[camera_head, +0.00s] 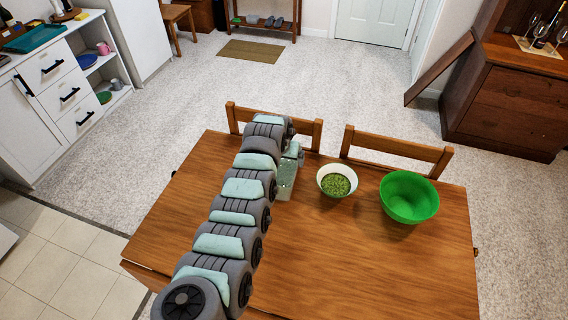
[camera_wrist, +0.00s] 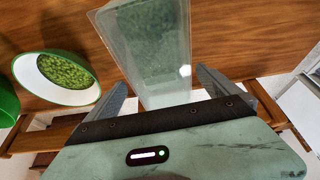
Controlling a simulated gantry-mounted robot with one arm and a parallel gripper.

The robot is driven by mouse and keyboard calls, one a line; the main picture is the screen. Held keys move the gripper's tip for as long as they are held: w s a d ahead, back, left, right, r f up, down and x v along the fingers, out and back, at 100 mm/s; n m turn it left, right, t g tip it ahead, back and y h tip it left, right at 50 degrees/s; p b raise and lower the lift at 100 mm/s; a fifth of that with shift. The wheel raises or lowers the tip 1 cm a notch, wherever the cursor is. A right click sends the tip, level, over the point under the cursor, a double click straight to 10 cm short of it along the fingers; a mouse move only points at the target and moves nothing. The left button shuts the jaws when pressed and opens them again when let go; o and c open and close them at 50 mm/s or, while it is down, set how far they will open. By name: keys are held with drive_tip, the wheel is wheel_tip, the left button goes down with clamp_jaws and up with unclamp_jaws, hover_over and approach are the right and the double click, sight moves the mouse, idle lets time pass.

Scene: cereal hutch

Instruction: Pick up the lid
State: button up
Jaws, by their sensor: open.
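A clear, box-shaped container (camera_head: 286,181) with a greenish tint stands on the wooden table beside my arm. In the wrist view the see-through container (camera_wrist: 150,40) fills the top middle, and its near end is between my fingers. I cannot make out the lid as a separate part from the container. My gripper (camera_wrist: 162,88) is open, with one finger on each side of the near end. Whether the fingers touch it is unclear. In the head view my gripper (camera_head: 293,152) is partly hidden by my arm, at the container's far end.
A white bowl (camera_head: 323,172) filled with green bits stands just right of the container. A larger empty green bowl (camera_head: 408,198) is further right. Two chair backs (camera_head: 398,148) line the table's far edge. The table's (camera_head: 350,265) near right part is clear.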

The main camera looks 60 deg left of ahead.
drive_tip(key=shift+c, duration=0.6)
drive_tip(key=c, duration=1)
wheel_tip(320, 180, up, 20)
drive_tip(key=p, duration=0.2)
wheel_tip(320, 180, up, 5)
hover_over(284, 160)
drive_tip(key=shift+p, duration=0.45)
